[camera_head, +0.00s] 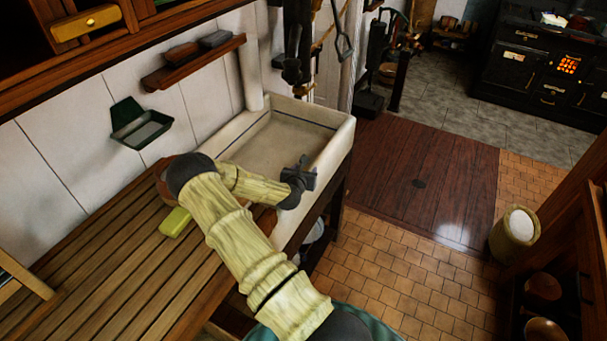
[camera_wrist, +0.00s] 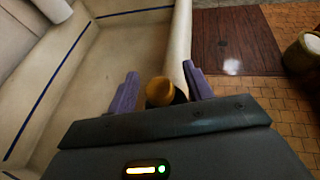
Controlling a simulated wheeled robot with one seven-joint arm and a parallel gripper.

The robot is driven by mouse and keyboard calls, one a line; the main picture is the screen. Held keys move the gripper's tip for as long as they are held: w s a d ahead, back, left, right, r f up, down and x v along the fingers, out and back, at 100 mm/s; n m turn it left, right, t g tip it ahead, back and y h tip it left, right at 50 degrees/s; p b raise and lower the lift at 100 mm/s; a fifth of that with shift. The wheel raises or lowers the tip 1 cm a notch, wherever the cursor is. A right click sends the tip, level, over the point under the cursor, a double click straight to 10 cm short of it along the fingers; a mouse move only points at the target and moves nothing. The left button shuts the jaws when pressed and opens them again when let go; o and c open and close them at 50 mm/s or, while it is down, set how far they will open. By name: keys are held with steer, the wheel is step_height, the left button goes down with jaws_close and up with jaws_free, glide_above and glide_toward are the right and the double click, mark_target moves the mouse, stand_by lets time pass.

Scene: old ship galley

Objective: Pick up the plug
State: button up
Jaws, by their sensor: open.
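In the wrist view a rounded orange-yellow knob with a dark part below it, which looks like the plug (camera_wrist: 159,92), sits at the rim of the pale sink. My gripper (camera_wrist: 160,74) has its two purple fingers apart, one on each side of the plug, with gaps showing. I cannot tell how deep the fingers reach around it. In the head view my gripper (camera_head: 304,174) is over the right rim of the sink (camera_head: 340,145). The plug is not visible there, probably hidden behind the gripper.
A slatted wooden drainboard (camera_head: 110,265) lies left of the sink, with a yellow-green block (camera_head: 175,222) on it. A green soap dish (camera_head: 138,125) and a wooden shelf (camera_head: 195,62) are on the wall. Tiled floor (camera_head: 390,265) is open to the right.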

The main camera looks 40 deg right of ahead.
steer(key=shift+w+d+f, duration=0.15)
steer(key=shift+w+d, duration=0.05)
stand_by(0.4)
jaws_close()
steer(key=shift+w+r, duration=0.1)
steer(key=shift+r, duration=0.2)
step_height(320, 180, up, 9)
steer(key=b, duration=0.3)
steer(key=shift+r, duration=0.2)
